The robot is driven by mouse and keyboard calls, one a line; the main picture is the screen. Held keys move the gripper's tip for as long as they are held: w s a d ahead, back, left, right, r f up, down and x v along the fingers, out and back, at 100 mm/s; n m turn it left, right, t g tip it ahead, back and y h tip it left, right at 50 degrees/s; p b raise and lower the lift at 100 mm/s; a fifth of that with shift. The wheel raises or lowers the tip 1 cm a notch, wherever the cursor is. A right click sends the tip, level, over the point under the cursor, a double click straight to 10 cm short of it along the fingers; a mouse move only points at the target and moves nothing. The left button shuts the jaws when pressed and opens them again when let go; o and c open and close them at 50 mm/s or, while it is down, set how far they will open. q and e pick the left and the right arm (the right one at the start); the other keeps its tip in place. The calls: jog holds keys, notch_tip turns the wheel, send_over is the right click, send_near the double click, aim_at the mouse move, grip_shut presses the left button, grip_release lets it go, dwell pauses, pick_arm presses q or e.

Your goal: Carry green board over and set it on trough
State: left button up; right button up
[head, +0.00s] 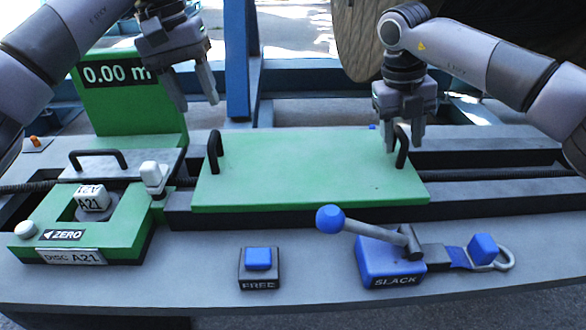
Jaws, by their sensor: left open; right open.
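The green board (305,170) lies flat across the dark trough (480,197), with a black handle standing up at each end. My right gripper (404,145) is open at the board's right handle (402,148); its fingers hang down around or just beside the handle, and I cannot tell which. My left gripper (198,100) is open and empty in the air, above and to the left of the left handle (214,151), clear of it.
A green counter with a 0.00 m display (117,75) stands at the back left. In front sit a green disc holder (125,225), a blue FREE button (258,260) and a blue SLACK lever base (385,262). A cable (500,173) runs along the trough. A large reel (357,40) stands behind.

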jog(key=shift+r, duration=0.25)
pick_arm(q)
jog(key=r, duration=0.3)
jog(key=shift+a, duration=0.3)
pick_arm(e)
notch_tip(320, 180, up, 11)
jog(key=a, duration=0.2)
jog(key=shift+a+r, duration=0.15)
pick_arm(q)
jog(key=shift+s+f, duration=0.1)
pick_arm(e)
jog(key=shift+s, duration=0.1)
